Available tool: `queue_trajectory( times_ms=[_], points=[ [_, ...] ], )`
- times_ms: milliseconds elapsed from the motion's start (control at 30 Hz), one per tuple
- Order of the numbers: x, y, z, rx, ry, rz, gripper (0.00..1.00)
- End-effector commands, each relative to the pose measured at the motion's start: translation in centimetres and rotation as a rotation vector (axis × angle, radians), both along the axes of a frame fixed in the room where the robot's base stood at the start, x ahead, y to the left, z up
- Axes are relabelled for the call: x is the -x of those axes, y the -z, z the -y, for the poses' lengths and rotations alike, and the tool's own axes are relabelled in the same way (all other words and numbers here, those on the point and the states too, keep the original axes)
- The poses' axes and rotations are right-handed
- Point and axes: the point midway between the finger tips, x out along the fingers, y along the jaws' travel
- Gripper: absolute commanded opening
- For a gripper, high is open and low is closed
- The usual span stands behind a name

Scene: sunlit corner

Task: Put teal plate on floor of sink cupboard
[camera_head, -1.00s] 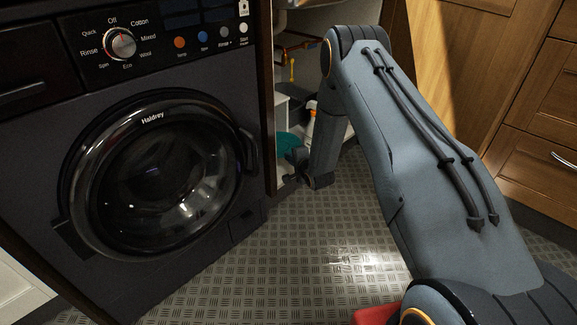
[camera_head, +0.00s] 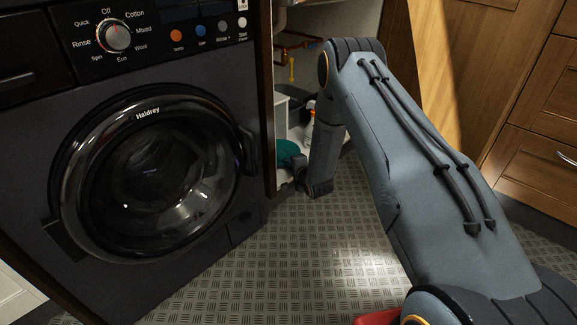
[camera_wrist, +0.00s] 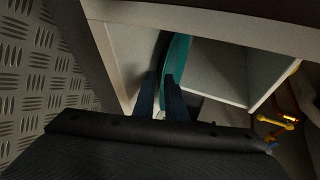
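The teal plate (camera_head: 288,152) shows in the head view inside the opening of the sink cupboard (camera_head: 330,22), close to its front left edge and low down. In the wrist view the teal plate (camera_wrist: 179,58) stands steeply tilted, nearly edge-on. My gripper (camera_wrist: 160,85) has its two dark fingers close together on the plate's near end. In the head view my gripper (camera_head: 298,168) is at the cupboard mouth, partly hidden by my arm. I cannot tell whether the plate touches the cupboard floor.
A white-grey open box (camera_wrist: 222,75) is close beside the plate. A spray bottle (camera_head: 309,130) and yellow-orange pipework (camera_head: 291,68) are inside the cupboard. The black washing machine (camera_head: 150,170) borders it on the left.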

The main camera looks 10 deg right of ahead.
Motion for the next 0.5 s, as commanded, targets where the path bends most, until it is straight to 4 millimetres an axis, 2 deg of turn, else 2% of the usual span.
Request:
queue_trajectory(
  times_ms=[67, 167, 500],
  points=[
    [0.0, -0.4, 0.0, 0.0, 0.0, 0.0, 0.12],
    [1.1, -0.8, 0.3, 0.001, 0.001, -0.001, 0.12],
    [7.2, -3.5, 1.8, 0.0, 0.001, -0.002, 0.12]
  ],
)
